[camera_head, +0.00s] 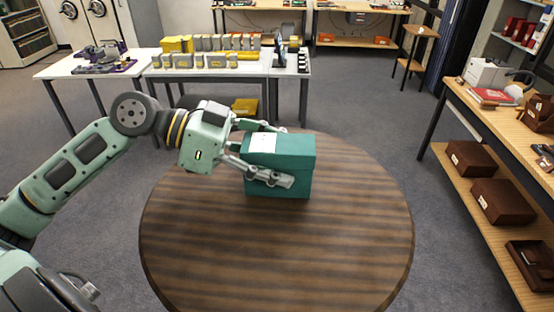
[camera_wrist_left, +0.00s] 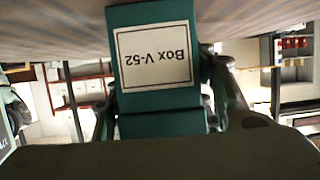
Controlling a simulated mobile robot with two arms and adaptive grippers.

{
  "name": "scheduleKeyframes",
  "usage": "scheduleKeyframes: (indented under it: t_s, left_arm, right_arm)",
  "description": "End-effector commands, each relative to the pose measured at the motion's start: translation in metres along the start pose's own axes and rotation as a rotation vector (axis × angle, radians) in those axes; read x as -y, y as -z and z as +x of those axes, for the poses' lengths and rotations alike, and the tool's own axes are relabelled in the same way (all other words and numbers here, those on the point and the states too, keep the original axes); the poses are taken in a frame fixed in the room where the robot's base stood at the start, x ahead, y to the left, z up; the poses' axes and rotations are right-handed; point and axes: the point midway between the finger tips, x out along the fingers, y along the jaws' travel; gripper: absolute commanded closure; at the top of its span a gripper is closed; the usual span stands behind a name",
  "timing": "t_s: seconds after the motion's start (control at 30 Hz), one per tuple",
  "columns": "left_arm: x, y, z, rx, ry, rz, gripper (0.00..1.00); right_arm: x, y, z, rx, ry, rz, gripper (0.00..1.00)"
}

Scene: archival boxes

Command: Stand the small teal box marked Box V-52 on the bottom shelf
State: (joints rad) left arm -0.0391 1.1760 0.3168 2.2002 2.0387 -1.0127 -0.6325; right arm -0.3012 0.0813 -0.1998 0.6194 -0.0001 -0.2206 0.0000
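The small teal box (camera_head: 290,180) stands upright on the round wooden table, near its far edge. A white label shows on it; in the left wrist view the box (camera_wrist_left: 160,98) shows the label "Box V-52" upside down. My left gripper (camera_head: 268,152) reaches in from the left with one finger along the near side and the other at the far side. In the left wrist view both fingers lie against the box's sides, and the gripper looks shut on it. The far fingertip is partly hidden by the box. My right gripper is out of view.
The round table (camera_head: 190,240) is otherwise bare. At right, a long wooden bench has a low shelf (camera_head: 462,188) with brown boxes (camera_head: 502,201) and gaps between them. White tables (camera_head: 215,72) with yellow and grey boxes stand behind. Grey floor (camera_head: 375,120) is clear between table and bench.

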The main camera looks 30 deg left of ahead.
Motion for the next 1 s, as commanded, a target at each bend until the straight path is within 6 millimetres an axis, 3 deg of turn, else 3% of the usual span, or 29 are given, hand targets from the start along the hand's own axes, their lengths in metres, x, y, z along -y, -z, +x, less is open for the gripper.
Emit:
scheduleKeyframes:
  t_s: [0.13,0.57,0.77,1.0]
  left_arm:
    - [0.000,0.000,0.000,0.000,0.000,0.000,0.36]
    - [0.001,0.002,-0.004,-0.001,0.001,0.000,0.36]
    - [0.001,-0.001,-0.028,-0.003,0.003,-0.001,0.36]
    - [0.001,0.000,-0.080,-0.005,0.005,0.001,0.36]
  right_arm:
    - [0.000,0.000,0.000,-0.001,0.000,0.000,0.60]
    - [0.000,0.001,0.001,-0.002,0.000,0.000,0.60]
    - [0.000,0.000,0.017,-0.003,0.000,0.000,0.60]
    - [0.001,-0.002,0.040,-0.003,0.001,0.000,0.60]
